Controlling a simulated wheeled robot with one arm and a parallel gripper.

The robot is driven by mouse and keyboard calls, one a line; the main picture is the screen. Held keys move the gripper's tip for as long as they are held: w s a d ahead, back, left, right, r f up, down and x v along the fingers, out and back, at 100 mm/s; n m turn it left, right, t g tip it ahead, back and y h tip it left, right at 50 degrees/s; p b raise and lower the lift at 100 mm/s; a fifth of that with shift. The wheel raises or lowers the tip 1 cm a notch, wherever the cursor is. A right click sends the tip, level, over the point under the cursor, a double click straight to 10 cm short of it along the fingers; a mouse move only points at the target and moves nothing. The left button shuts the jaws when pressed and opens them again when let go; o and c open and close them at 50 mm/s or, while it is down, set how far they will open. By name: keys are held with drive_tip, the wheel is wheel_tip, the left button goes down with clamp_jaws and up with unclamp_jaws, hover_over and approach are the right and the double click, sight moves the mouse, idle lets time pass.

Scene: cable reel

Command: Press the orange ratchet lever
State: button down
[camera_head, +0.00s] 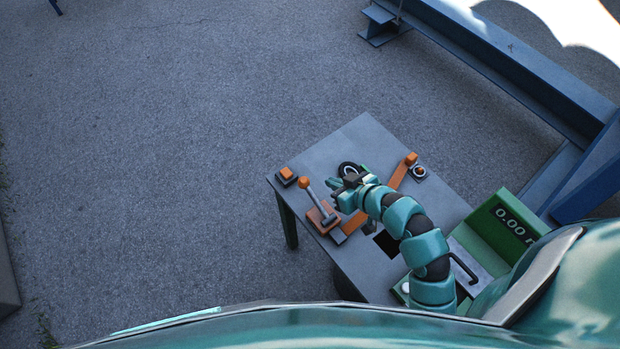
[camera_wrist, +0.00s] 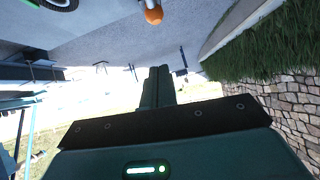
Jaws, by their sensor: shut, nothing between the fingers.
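A lever with a grey shaft and an orange ball knob (camera_head: 303,182) stands tilted on an orange base (camera_head: 323,218) on the grey table. A long flat orange bar (camera_head: 401,172) with a raised orange end crosses the table beyond my arm, its middle hidden by the arm. I cannot tell for sure which one is the ratchet lever. My gripper (camera_head: 335,184) is just right of the knob, apart from it as far as I can see. In the wrist view its fingers (camera_wrist: 160,84) are shut together and empty. An orange knob (camera_wrist: 153,12) shows beyond them at the top.
The grey table (camera_head: 365,132) also bears an orange button (camera_head: 287,174) at left, a black wheel (camera_head: 347,169) behind my gripper and a round knob (camera_head: 419,172) at right. A green box with a display (camera_head: 512,222) stands at right. Blue beams (camera_head: 515,70) lie behind.

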drive_tip(key=b+x, duration=0.5)
drive_tip(key=b, duration=0.1)
drive_tip(key=b+x, duration=0.5)
drive_tip(key=b, duration=0.1)
drive_tip(key=shift+a+f, duration=0.1)
drive_tip(key=shift+f, duration=0.25)
drive_tip(key=shift+f+p, duration=0.15)
drive_tip(key=shift+p, duration=0.5)
drive_tip(key=shift+a+f+p, duration=0.15)
drive_tip(key=shift+f+p, duration=0.2)
drive_tip(key=shift+f, duration=0.4)
drive_tip(key=shift+a+f+p, duration=0.1)
drive_tip(key=shift+f+p, duration=0.2)
drive_tip(key=shift+f, duration=0.45)
drive_tip(key=shift+w, duration=0.15)
